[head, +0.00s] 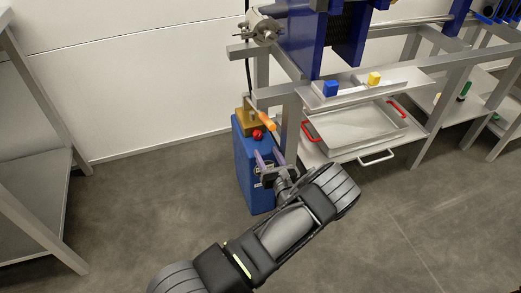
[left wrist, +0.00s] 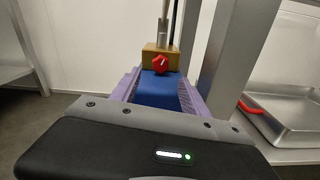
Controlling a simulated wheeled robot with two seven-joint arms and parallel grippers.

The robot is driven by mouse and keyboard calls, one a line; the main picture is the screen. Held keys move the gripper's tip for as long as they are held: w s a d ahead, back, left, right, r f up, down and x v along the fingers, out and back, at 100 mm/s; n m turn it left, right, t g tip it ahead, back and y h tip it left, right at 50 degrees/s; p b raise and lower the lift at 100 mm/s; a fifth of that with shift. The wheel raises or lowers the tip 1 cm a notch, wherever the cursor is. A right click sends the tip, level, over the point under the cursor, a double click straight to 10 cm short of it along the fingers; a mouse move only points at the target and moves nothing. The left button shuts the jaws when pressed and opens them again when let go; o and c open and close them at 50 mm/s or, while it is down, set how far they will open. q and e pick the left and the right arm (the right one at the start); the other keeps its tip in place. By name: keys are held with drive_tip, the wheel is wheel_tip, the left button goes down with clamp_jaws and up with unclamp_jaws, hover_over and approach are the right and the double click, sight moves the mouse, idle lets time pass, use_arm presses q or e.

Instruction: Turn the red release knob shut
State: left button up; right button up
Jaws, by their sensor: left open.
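The red release knob (head: 257,134) sits on the front of a brass-coloured block (head: 245,117) on top of a blue upright box (head: 243,160). In the left wrist view the knob (left wrist: 160,63) shows as a lobed red handle, centred ahead of my fingers. My left gripper (head: 267,154) is open and empty, with its purple fingers pointing at the knob from the near side. In the left wrist view the gripper (left wrist: 160,75) has a finger to either side of the blue box top (left wrist: 158,92). The knob lies just beyond the fingertips, and no contact shows.
An orange handle (head: 266,121) stands close to the right of the knob. A grey frame post (head: 291,125) rises just right of the box. A metal tray with red handles (head: 355,130) is on the shelf further right. The floor left of the box is clear.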

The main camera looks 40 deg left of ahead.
sight(259, 136)
use_arm(q)
drive_tip(key=shift+w+r, duration=0.1)
drive_tip(key=shift+w, duration=0.05)
drive_tip(key=b+x, duration=0.1)
drive_tip(key=x, duration=0.5)
drive_tip(key=shift+w+a+b, duration=0.2)
drive_tip(key=shift+a+b, duration=0.05)
drive_tip(key=shift+b, duration=0.1)
drive_tip(key=shift+w+a, duration=0.3)
drive_tip(key=shift+a, duration=0.1)
clamp_jaws()
